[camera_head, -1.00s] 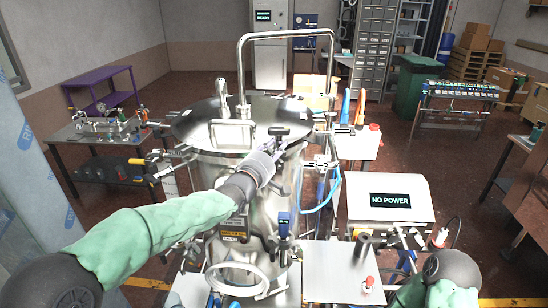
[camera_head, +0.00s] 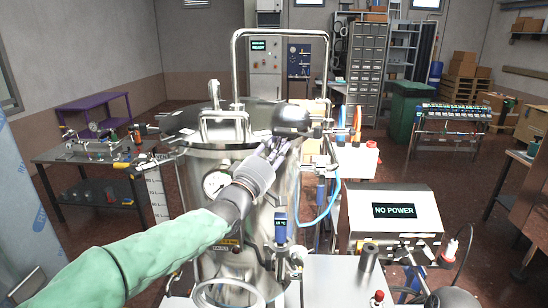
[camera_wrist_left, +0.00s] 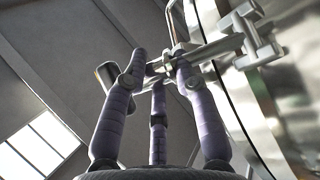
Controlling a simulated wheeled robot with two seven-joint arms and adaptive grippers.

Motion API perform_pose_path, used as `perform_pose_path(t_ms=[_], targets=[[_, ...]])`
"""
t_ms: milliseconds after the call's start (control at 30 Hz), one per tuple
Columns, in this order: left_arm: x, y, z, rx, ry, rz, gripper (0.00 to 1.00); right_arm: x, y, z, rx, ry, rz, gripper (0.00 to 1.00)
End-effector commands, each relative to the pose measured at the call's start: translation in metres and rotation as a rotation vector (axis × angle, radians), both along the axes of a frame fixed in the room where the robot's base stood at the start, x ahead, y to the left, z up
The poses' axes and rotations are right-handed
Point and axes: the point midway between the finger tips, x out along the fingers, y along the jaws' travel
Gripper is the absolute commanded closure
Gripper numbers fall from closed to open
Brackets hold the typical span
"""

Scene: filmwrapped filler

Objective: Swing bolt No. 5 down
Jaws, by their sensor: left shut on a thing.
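The steel vessel (camera_head: 254,187) stands in the middle, with its domed lid (camera_head: 180,123) on top. My left gripper (camera_head: 279,143) is at the front right of the lid's rim. In the left wrist view its three fingers (camera_wrist_left: 160,66) are closed around a metal swing bolt (camera_wrist_left: 206,51). The bolt runs sideways from a bracket (camera_wrist_left: 249,36) beside the vessel wall to a rounded grey end (camera_wrist_left: 112,79) at the left. I cannot read a bolt number.
A tall bent pipe handle (camera_head: 234,55) rises over the lid. A pressure gauge (camera_head: 214,184) sits on the vessel's front. A blue hose (camera_head: 333,205) hangs at its right, near a box reading NO POWER (camera_head: 393,211). A bench with fittings (camera_head: 95,150) stands left.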

Motion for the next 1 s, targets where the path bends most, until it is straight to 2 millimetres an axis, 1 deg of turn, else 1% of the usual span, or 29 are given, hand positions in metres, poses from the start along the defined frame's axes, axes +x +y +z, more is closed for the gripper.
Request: perform_pose_path(t_ms=[33,300,700,733,767,800,833,1000], targets=[[-0.0052,0.0010,0.0153,-0.005,-0.045,-0.001,1.00,0.0001,-0.0001,-0.0050,0.000,0.000,0.000,0.41],[-0.0073,-0.0002,0.0156,0.013,-0.073,0.000,1.00,0.0001,0.0000,-0.0114,0.000,0.000,0.000,0.41],[-0.0075,-0.0002,0.0165,0.014,-0.075,0.000,1.00,0.0001,-0.0001,-0.0113,0.000,0.000,0.000,0.41],[-0.0075,-0.0002,0.0165,0.014,-0.075,0.000,0.63,0.0001,-0.0001,-0.0113,0.000,0.000,0.000,0.41],[-0.0074,-0.0001,0.0164,0.013,-0.075,-0.001,0.54,0.0001,-0.0001,-0.0113,0.000,0.000,0.000,0.41],[-0.0073,0.0000,0.0162,0.013,-0.075,-0.001,0.43,0.0001,0.0000,-0.0114,0.000,0.000,0.000,0.41],[-0.0072,0.0001,0.0157,0.013,-0.074,0.000,0.41,0.0001,0.0000,-0.0114,0.000,0.000,0.000,0.41],[-0.0062,0.0002,0.0127,0.013,-0.069,0.000,0.41,0.0000,-0.0001,-0.0116,0.000,0.000,0.000,0.41]])
